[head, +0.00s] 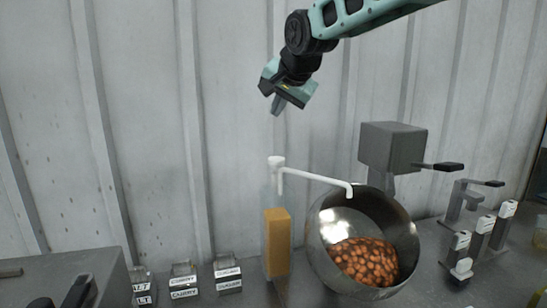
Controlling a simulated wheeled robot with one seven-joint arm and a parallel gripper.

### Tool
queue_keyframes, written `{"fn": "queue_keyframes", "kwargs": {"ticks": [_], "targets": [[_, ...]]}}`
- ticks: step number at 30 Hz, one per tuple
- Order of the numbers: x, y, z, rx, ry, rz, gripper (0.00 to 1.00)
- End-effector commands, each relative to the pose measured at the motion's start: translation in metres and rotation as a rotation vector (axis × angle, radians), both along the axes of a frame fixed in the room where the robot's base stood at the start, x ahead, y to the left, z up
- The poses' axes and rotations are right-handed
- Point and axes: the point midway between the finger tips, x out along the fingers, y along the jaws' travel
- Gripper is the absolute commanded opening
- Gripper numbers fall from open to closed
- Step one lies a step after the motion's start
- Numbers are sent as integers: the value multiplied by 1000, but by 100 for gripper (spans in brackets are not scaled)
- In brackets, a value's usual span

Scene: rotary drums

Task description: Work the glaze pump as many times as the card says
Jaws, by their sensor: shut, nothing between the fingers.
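The glaze pump (277,162) has a white head on a tall clear bottle of amber glaze (277,240). Its white spout (318,178) reaches right over the rim of a tilted steel drum (320,250). The drum holds a heap of brown nuts (366,262). My gripper (278,106) is shut and empty, pointing down in the air above the pump head, with a clear gap between them. I cannot make out a card with a count in this view.
Small labelled boxes (184,280) stand left of the bottle. A grey box with a black-handled lever (392,146) rises behind the drum. Dispensers (460,256) stand at the right. A grey block (60,275) fills the lower left. The air around my gripper is clear.

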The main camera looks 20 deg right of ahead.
Motion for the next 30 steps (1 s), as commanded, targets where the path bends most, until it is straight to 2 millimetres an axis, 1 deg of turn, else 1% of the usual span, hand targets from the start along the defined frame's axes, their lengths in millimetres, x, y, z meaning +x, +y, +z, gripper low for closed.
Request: {"fn": "queue_keyframes", "kwargs": {"ticks": [8,13,17,27,30], "targets": [[0,0,-3,0,1,1,0],[0,0,-13,-2,1,1,0],[0,0,-28,-2,1,1,0],[0,0,-76,-2,1,1,0],[0,0,-84,-1,0,1,0]]}}
